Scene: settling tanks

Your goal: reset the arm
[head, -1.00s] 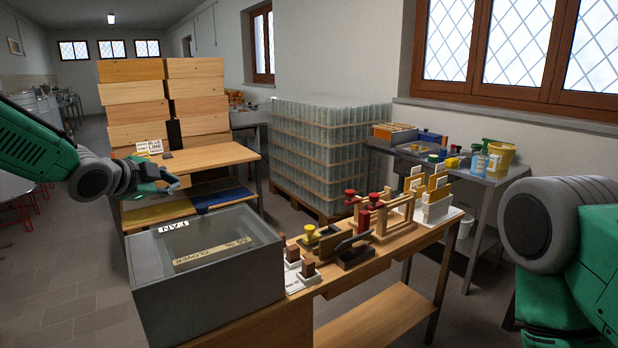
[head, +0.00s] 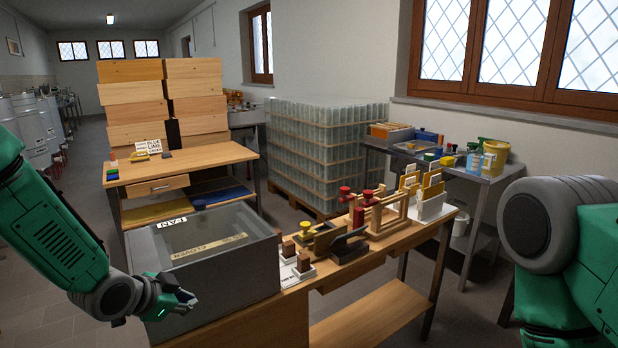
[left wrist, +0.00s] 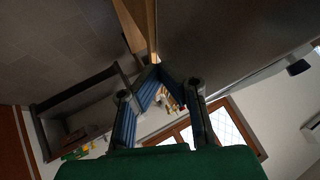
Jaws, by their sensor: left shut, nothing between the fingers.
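My left gripper (head: 183,300) is at the lower left of the head view, in front of the near left side of the grey box (head: 225,283). It is shut and empty; the left wrist view shows its two fingers (left wrist: 160,72) meeting at the tips. I cannot tell whether it touches the box. My right arm (head: 560,250) shows at the right edge, but its gripper is out of view.
The grey box with a clear top stands on a wooden bench (head: 365,262), beside stamps and small wooden racks (head: 393,212). Behind are a wooden desk (head: 205,157), stacked wooden boxes (head: 135,98) and a pallet of glass jars (head: 325,150).

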